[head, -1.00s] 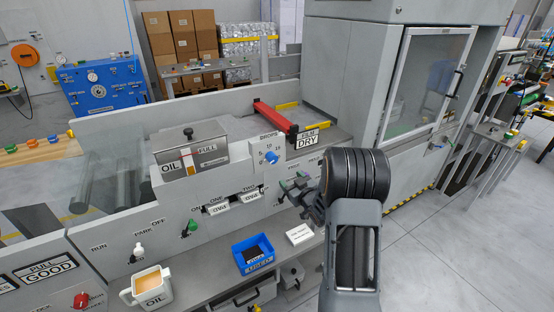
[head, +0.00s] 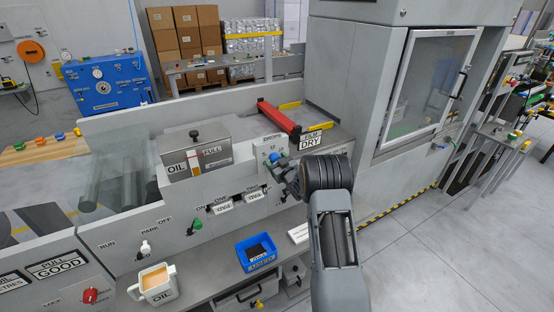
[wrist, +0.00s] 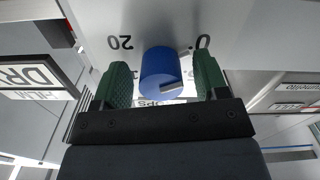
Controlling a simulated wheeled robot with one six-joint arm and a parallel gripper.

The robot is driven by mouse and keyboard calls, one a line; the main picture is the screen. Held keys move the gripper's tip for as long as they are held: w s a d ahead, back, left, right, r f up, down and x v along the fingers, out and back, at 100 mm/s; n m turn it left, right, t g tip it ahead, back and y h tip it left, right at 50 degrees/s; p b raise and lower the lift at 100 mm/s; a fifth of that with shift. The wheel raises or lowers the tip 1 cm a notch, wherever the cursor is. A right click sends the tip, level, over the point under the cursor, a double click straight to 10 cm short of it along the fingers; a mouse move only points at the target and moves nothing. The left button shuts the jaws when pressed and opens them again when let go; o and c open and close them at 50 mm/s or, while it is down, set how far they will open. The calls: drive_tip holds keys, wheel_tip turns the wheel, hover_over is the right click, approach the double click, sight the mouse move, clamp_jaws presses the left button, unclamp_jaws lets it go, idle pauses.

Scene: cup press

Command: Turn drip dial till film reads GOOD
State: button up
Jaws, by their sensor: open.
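The blue drip dial (wrist: 160,72) sits on the pale panel between the two green fingers of my gripper (wrist: 166,82) in the wrist view. The fingers are open, one on each side of the dial, with a small gap visible at each. A light pointer mark shows on the dial's face. In the head view the dial (head: 274,157) is partly covered by my gripper (head: 281,168). The film sign (head: 310,141) reads DRY, and it also shows at the left of the wrist view (wrist: 30,77).
The oil box (head: 194,150) with its FULL label stands left of the dial. A blue tray (head: 257,252) and an oil jug (head: 155,284) stand on the lower shelf. A red bar (head: 278,116) lies behind.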

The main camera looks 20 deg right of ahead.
drive_tip(key=shift+w, duration=0.35)
